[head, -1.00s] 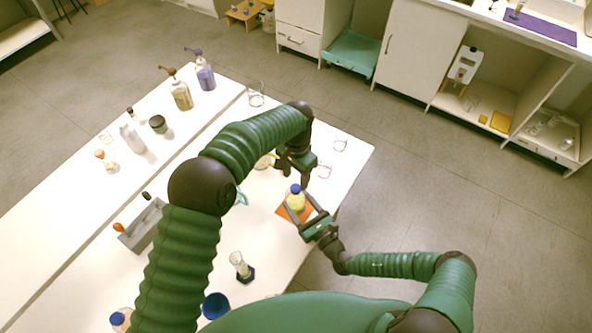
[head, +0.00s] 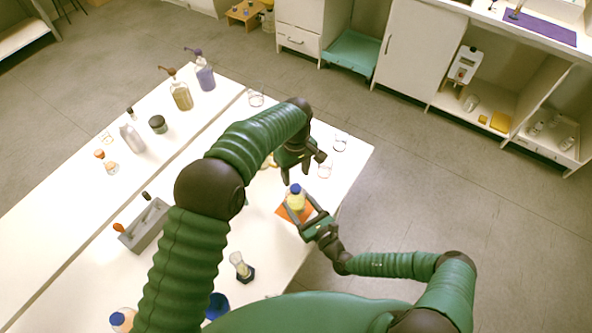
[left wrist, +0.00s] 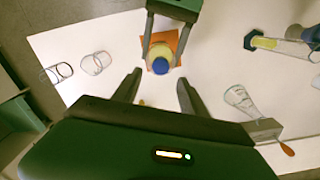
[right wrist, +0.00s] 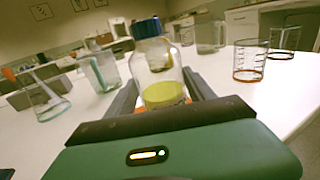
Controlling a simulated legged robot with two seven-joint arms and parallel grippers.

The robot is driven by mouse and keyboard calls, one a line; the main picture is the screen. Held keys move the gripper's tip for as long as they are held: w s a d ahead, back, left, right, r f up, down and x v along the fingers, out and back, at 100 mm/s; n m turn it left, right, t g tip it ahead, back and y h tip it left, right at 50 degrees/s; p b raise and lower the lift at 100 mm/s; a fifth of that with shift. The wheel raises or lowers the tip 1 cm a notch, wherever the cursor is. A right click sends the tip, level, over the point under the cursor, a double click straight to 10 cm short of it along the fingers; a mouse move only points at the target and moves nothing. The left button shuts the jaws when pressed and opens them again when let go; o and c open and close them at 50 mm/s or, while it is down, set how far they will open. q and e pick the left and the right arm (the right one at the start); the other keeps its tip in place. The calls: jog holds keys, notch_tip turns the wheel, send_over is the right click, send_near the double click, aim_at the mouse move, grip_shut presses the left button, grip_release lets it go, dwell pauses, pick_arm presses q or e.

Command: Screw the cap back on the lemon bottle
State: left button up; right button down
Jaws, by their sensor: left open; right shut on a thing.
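The lemon bottle (head: 296,203), clear with yellow liquid, stands upright on an orange mat (head: 282,211). A blue cap (head: 295,188) sits on its top; whether it is screwed tight I cannot tell. My right gripper (head: 305,221) is shut on the bottle's body; in the right wrist view its fingers flank the bottle (right wrist: 165,93). My left gripper (head: 301,176) is open and empty, above and close to the bottle. In the left wrist view the blue cap (left wrist: 161,66) lies beyond and between the open fingers (left wrist: 157,88), apart from them.
Beakers (head: 340,143) stand at the table's right side, close to my left gripper. A conical flask (right wrist: 45,97) stands left of the bottle in the right wrist view. A cylinder on a dark base (head: 242,268) stands nearer to me. A grey tray (head: 146,226) lies further left.

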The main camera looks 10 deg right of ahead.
aim_at(296, 187)
pick_arm(q)
notch_tip(296, 187, down, 7)
jog(key=shift+f, duration=0.1)
dwell(0.3)
grip_shut()
jog(key=m, duration=1)
jog(key=shift+m, duration=0.4)
jog(key=m, duration=0.4)
jog(key=shift+o, duration=0.8)
grip_release()
